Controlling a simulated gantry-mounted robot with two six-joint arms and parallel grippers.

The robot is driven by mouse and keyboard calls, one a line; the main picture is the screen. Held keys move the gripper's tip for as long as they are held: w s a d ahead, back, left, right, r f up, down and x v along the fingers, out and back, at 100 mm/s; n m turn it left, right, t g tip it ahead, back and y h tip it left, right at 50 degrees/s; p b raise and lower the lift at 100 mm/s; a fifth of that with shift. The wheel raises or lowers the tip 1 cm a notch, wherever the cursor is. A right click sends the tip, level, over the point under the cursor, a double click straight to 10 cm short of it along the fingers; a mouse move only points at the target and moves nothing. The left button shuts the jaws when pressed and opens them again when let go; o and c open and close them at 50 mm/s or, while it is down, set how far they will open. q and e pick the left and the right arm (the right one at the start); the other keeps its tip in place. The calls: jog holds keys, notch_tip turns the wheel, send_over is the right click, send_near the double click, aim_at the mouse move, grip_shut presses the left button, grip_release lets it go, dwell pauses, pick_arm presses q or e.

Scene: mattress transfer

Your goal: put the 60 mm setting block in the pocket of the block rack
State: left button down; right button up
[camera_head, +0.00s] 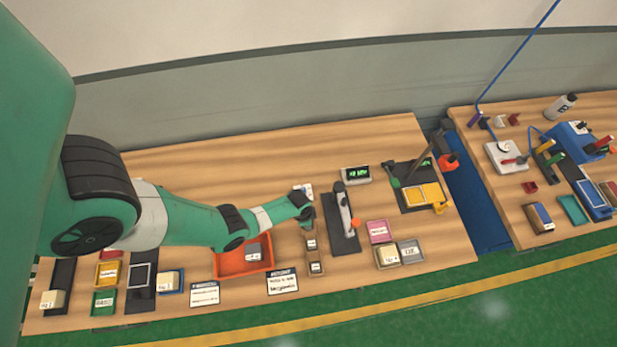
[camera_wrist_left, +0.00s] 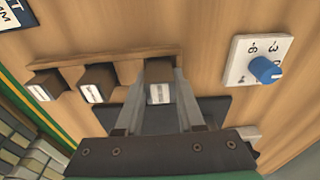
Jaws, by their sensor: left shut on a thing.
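The block rack (camera_wrist_left: 120,62) is a narrow wooden strip in the left wrist view. Two dark brown blocks with white labels, a left one (camera_wrist_left: 42,86) and a middle one (camera_wrist_left: 94,84), stand along it. My left gripper (camera_wrist_left: 157,92) is shut on a third such block, the setting block (camera_wrist_left: 159,72), at the rack's right end. Its label is too blurred to read, and I cannot tell whether it is seated in the pocket. In the head view the rack (camera_head: 309,255) lies just below my left gripper (camera_head: 306,220), whose fingertips are hard to make out. My right gripper is out of view.
A white dial plate with a blue knob (camera_wrist_left: 265,70) lies right of the gripper. In the head view, an orange tray (camera_head: 229,265) is left of the rack, a dark-based fixture (camera_head: 344,236) is right of it, and label cards (camera_head: 282,282) lie in front.

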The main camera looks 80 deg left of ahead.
pick_arm(q)
jog(key=shift+w+a+r, duration=0.1)
jog(key=shift+w+r, duration=0.05)
jog(key=shift+f, duration=0.25)
jog(key=c, duration=0.5)
grip_release()
jog(key=shift+r, duration=0.1)
jog(key=r+p, duration=0.4)
jog(key=s+r+p, duration=0.1)
jog(key=r+p, duration=0.7)
jog(key=shift+s+r, duration=0.1)
jog(key=shift+s, duration=0.15)
